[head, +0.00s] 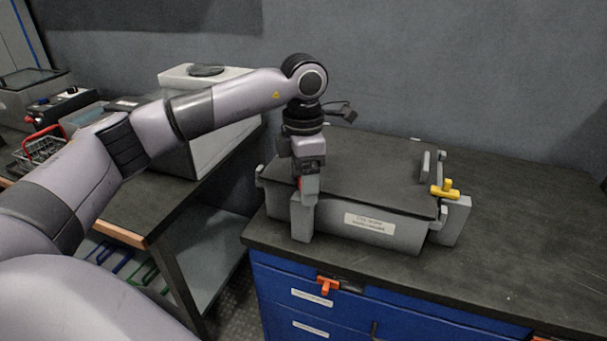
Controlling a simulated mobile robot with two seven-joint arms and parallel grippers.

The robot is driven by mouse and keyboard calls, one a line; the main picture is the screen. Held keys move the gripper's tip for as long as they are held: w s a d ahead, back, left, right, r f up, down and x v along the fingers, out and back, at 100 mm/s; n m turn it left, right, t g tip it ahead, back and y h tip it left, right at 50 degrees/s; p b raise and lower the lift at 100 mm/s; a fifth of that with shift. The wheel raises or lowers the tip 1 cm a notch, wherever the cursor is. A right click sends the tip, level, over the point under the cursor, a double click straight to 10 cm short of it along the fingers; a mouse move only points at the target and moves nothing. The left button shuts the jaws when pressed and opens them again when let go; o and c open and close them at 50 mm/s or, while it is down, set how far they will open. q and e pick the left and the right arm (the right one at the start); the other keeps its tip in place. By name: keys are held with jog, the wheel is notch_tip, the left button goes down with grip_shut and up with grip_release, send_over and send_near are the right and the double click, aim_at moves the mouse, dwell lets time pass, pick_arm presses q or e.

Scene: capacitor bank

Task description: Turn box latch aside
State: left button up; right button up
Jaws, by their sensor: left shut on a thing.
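A grey lidded box (385,230) with a white label stands on the dark worktop. A yellow T-shaped latch (446,189) sits on the block at its front right corner, with its bar lying sideways. My left gripper (306,196) points down at the matching block (301,222) at the front left corner. Its jaws are shut on the latch there, which the fingers almost wholly hide. The lid (365,170) lies flat on the box. My right gripper is out of view.
The worktop (520,240) is clear to the right of the box. Blue drawers (290,280) with an orange latch (327,286) are below. A side table on the left holds a white-topped grey case (205,75) and a red wire basket (42,148).

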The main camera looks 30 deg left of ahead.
pick_arm(q)
jog(key=n+p, duration=0.1)
jog(key=n, duration=0.3)
jog(key=shift+r+n, duration=0.1)
jog(key=shift+n, duration=0.3)
jog(key=n+p, duration=0.1)
jog(key=n, duration=0.2)
jog(key=shift+n, duration=1.6)
jog(key=o, duration=1.1)
jog(key=shift+c, duration=0.2)
notch_tip(320, 180, up, 7)
jog(key=shift+r, duration=0.1)
jog(key=shift+d, duration=0.1)
